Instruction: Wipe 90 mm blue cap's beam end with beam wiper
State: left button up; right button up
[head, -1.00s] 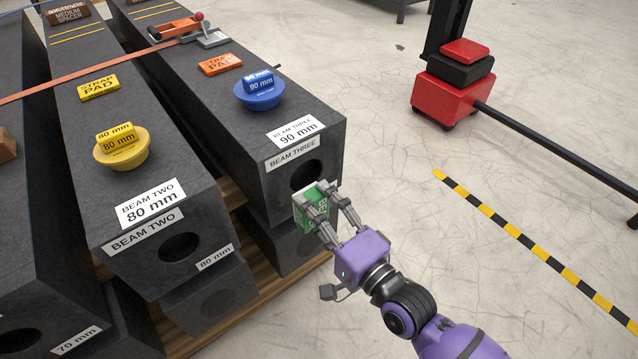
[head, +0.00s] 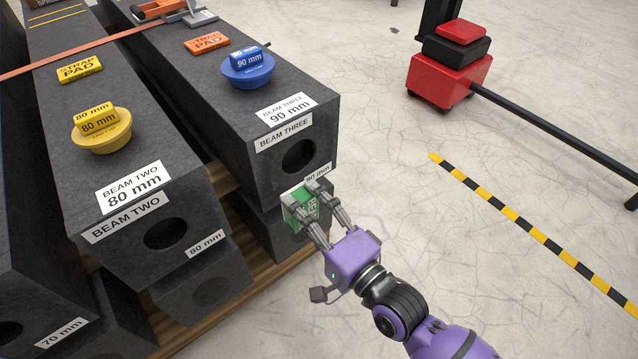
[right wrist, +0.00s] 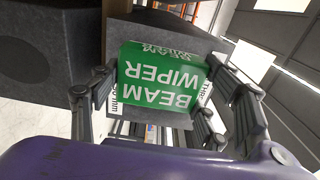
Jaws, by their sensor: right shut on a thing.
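The blue 90 mm cap (head: 247,68) sits on top of beam three (head: 215,90), behind the BEAM THREE 90 mm labels. The dark end face of beam three has a round hole (head: 299,155) that is open to view. My right gripper (head: 310,200) is shut on the green and white beam wiper (head: 294,217). The wiper is just below the hole, by the lower part of the end; I cannot tell whether it touches. The right wrist view shows its green face reading BEAM WIPER (right wrist: 160,78) between the fingers. My left gripper is not in view.
Beam two (head: 150,215) with a yellow 80 mm cap (head: 101,130) lies to the left. Lower beams rest on wooden timbers beneath. An orange strap pad (head: 207,44) lies behind the blue cap. Open floor lies right, with a striped line (head: 520,238) and a red-black stand (head: 447,80).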

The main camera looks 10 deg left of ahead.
aim_at(273, 189)
jog(key=shift+a+f, duration=0.25)
jog(key=shift+f, duration=0.3)
jog(key=shift+a, duration=0.2)
jog(key=shift+w+a+r+b, duration=0.1)
jog(key=shift+w+a+b, duration=0.2)
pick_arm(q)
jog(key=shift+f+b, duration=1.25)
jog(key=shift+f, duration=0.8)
pick_arm(e)
jog(key=shift+w+a+f, duration=0.6)
jog(key=shift+w+a, duration=0.1)
jog(key=shift+a, duration=0.15)
jog(key=shift+w+a+f, duration=0.6)
jog(key=shift+w+a, duration=0.05)
jog(key=shift+a, duration=0.2)
jog(key=shift+w+a, duration=0.4)
jog(key=shift+a, duration=0.15)
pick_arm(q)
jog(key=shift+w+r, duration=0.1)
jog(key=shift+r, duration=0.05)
pick_arm(e)
jog(key=shift+r, duration=0.15)
